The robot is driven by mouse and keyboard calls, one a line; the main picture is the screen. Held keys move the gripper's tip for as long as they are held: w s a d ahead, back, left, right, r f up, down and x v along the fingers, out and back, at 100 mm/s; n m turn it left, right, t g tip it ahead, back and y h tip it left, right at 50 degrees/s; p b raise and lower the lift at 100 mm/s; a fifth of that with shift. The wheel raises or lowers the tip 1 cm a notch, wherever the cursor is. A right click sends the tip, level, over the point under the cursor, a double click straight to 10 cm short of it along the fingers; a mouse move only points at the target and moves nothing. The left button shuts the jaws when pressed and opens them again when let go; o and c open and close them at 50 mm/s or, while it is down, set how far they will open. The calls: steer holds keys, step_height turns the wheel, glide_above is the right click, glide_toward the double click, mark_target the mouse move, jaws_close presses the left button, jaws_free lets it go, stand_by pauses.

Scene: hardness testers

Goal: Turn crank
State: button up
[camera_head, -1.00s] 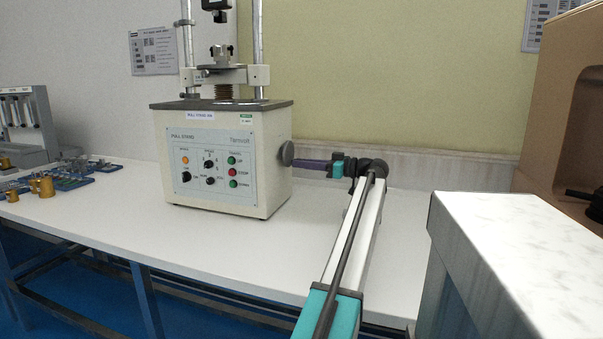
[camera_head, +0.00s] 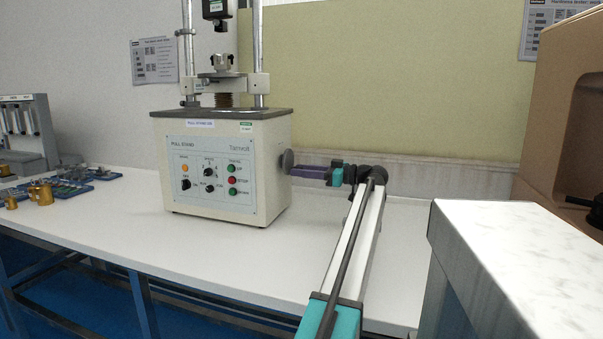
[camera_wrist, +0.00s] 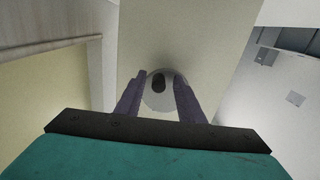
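The pull stand (camera_head: 225,165) is a cream box with a dark top and a front panel of knobs and buttons. Its crank is a grey disc (camera_head: 286,161) on the right side. In the wrist view the crank disc (camera_wrist: 157,101) faces me, with a dark knob (camera_wrist: 158,82) near its upper part. My gripper (camera_head: 296,170) reaches in from the right at the disc. In the wrist view the purple fingers of my gripper (camera_wrist: 159,84) are spread, one on each side of the knob, overlapping the disc's edges. Whether they touch the disc is not clear.
The white table (camera_head: 120,225) is clear in front of the stand. Brass pieces (camera_head: 40,193) and blue trays lie at the left. A marble-topped block (camera_head: 510,250) and a brown machine (camera_head: 555,120) stand at the right. The wall is close behind.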

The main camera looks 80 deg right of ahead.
steer(key=s+a+p, duration=0.2)
steer(key=s+p, duration=0.2)
steer(key=s, duration=0.9)
steer(key=shift+s+a, duration=0.25)
steer(key=shift+s, duration=0.05)
steer(key=shift+w, duration=0.1)
